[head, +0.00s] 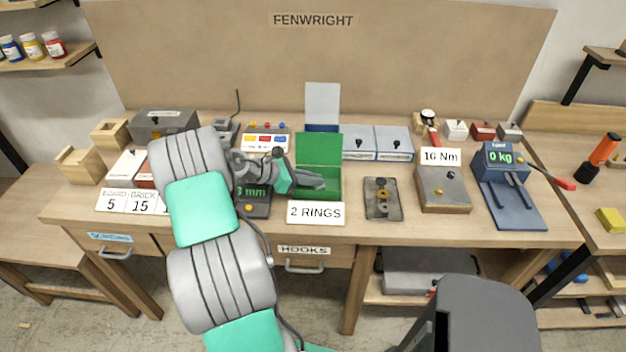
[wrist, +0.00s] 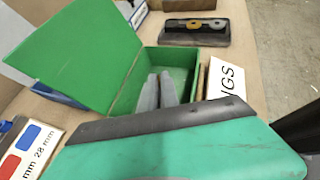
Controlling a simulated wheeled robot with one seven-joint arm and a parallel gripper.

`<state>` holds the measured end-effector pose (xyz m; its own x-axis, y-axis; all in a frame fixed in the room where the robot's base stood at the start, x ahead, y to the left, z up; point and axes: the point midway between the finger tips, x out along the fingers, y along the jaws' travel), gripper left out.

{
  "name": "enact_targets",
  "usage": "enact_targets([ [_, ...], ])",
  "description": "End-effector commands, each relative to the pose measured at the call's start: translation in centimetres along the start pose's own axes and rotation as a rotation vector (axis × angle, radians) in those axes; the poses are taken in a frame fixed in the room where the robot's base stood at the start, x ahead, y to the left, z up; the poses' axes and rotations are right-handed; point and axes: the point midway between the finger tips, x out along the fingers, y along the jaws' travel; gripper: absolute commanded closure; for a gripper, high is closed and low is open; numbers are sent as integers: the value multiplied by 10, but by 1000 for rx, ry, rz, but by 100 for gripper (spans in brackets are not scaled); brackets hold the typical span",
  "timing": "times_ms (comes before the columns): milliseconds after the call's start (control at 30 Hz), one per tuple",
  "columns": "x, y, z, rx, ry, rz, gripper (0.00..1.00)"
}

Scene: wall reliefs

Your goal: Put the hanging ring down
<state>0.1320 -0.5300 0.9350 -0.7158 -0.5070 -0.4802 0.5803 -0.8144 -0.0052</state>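My gripper (head: 312,181) reaches into the open green box (head: 333,190) behind the "2 RINGS" card (head: 316,212). In the wrist view its two grey fingers (wrist: 158,86) are close together over the inside of the green box (wrist: 188,62). I cannot tell whether they are slightly parted or shut. No ring shows between them, and the spot below the tips is partly hidden. I see no ring hanging anywhere. A dark plate (head: 383,205) right of the box carries a brass round piece and a grey one; they also show on the plate in the wrist view (wrist: 178,30).
The green lid (head: 319,148) stands open at the box's back. A display unit (head: 256,204) stands close to its left. A torque block (head: 443,190) and a blue scale (head: 508,190) reading 0 kg stand to the right. Bare bench lies between box and plate.

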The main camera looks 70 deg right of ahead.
Motion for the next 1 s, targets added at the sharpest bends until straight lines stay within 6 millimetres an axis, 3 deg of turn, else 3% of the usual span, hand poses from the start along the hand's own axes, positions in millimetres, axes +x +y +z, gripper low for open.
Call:
enact_targets([
  [367, 5, 0, -9, 2, -1, 1, 100],
  [500, 5, 0, -10, 3, -1, 1, 86],
  [800, 4, 0, -8, 3, 0, 2, 86],
  [1000, -30, 2, -9, 3, 0, 6, 86],
])
